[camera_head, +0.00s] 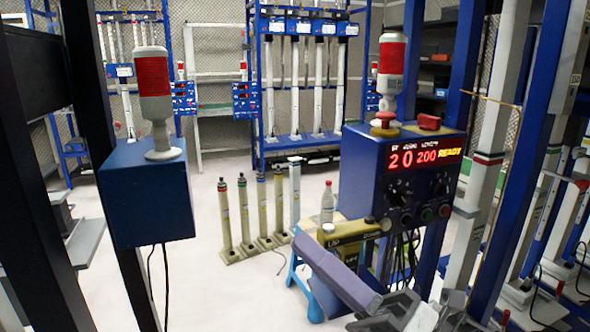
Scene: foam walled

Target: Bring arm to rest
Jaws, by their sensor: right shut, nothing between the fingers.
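My right gripper (318,258) shows at the bottom, right of the middle, pointing up and to the left. Its long grey-violet fingers are together with nothing between them. Its grey body (402,314) is partly cut off by the bottom edge. The fingers overlap the view of a yellow and dark case and a small blue stool behind them. My left gripper is not in view.
A blue control box (360,185) with a red display reading "20 200 READY" stands above the gripper. Another blue box (147,200) with a red-white lamp is at left. Several upright tubes (225,215) and a clear bottle (328,203) stand behind. Pale floor (230,295) is open at centre-left.

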